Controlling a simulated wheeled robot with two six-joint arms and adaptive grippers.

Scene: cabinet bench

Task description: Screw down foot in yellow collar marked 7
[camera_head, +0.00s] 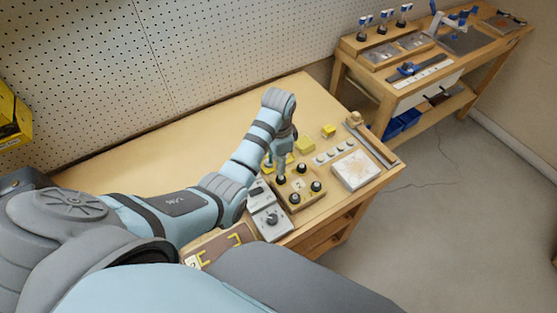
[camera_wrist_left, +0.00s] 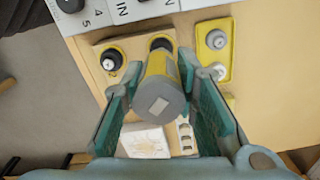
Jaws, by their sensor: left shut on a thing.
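A wooden block (camera_head: 306,202) on the bench carries several black feet in yellow collars; the collar numbers are too small to read. My left gripper (camera_head: 281,168) points down over the block's back left corner, just above a black foot (camera_head: 281,181). In the left wrist view, the left gripper (camera_wrist_left: 163,100) is shut on a yellow and grey cylinder (camera_wrist_left: 162,85), seen from its grey end. Its far end lines up with a collared foot (camera_wrist_left: 160,42), and the contact there is hidden. Another collared foot (camera_wrist_left: 112,58) stands beside it. My right gripper is out of view.
A grey control box (camera_head: 269,217) stands close left of the block. A white-topped tray (camera_head: 354,170), a strip of pale knobs (camera_head: 333,151) and yellow pieces (camera_head: 305,145) lie to the right and behind. The bench's back left is clear. A second bench (camera_head: 430,70) stands far right.

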